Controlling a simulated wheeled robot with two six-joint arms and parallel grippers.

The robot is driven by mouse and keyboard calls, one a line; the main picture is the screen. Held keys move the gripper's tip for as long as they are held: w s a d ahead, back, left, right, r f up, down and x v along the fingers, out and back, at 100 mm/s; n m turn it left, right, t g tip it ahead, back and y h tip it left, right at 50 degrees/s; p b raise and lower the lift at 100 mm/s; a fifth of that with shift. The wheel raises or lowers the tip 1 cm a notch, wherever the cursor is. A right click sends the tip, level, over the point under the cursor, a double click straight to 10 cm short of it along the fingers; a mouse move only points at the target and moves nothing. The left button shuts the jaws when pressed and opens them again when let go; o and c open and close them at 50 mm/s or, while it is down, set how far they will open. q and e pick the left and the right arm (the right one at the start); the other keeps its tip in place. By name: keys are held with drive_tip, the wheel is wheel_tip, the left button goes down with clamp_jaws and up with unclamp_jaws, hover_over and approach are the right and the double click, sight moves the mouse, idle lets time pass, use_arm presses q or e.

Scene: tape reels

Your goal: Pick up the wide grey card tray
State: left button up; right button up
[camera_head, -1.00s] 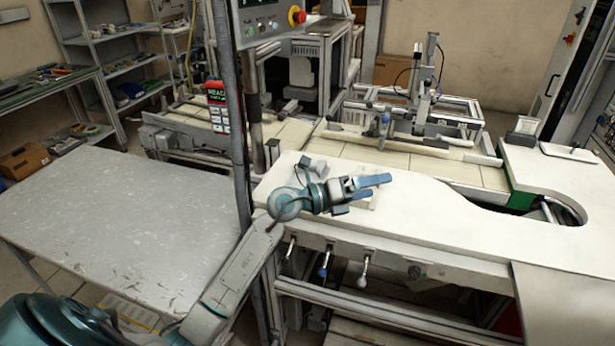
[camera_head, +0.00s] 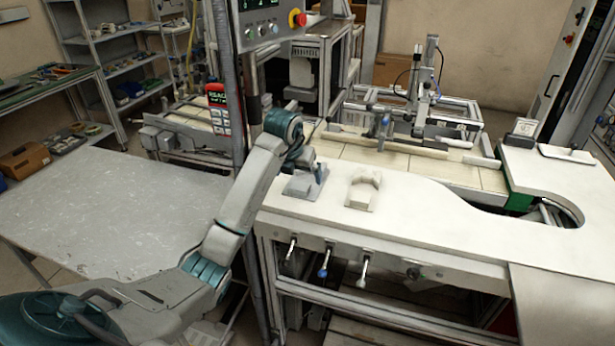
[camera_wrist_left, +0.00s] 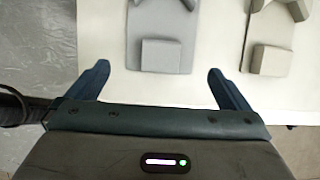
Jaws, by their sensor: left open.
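The grey card tray (camera_head: 304,184) lies on the white worktop near its left end, with a flat base and a raised back part. In the left wrist view the grey tray (camera_wrist_left: 165,58) lies ahead of my fingers, its near edge roughly between their tips, with a small block on its base. My left gripper (camera_head: 301,160) is over the far side of the tray in the head view, partly hidden by its own wrist. In the left wrist view my left gripper (camera_wrist_left: 160,82) is open, with nothing between its fingers. My right gripper is not in view.
A similar beige stand (camera_head: 361,196) is just right of the grey tray; the left wrist view also shows it (camera_wrist_left: 268,60). A dark upright post (camera_head: 226,100) stands close to my left arm. The white worktop (camera_head: 430,225) is bare farther right.

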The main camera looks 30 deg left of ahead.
sight(301, 185)
use_arm(q)
drive_tip(key=shift+w+f, duration=0.2)
drive_tip(key=shift+f, duration=0.2)
drive_tip(key=p+x, duration=0.3)
drive_tip(key=x, duration=0.1)
drive_tip(key=shift+w+f, duration=0.2)
drive_tip(key=shift+f, duration=0.1)
drive_tip(key=shift+w+a+f, duration=0.1)
drive_tip(key=shift+w+f, duration=0.05)
drive_tip(key=shift+f, duration=0.25)
drive_tip(key=shift+c, duration=0.4)
drive_tip(key=c, duration=0.7)
drive_tip(key=shift+o, duration=0.2)
drive_tip(key=shift+r, duration=0.2)
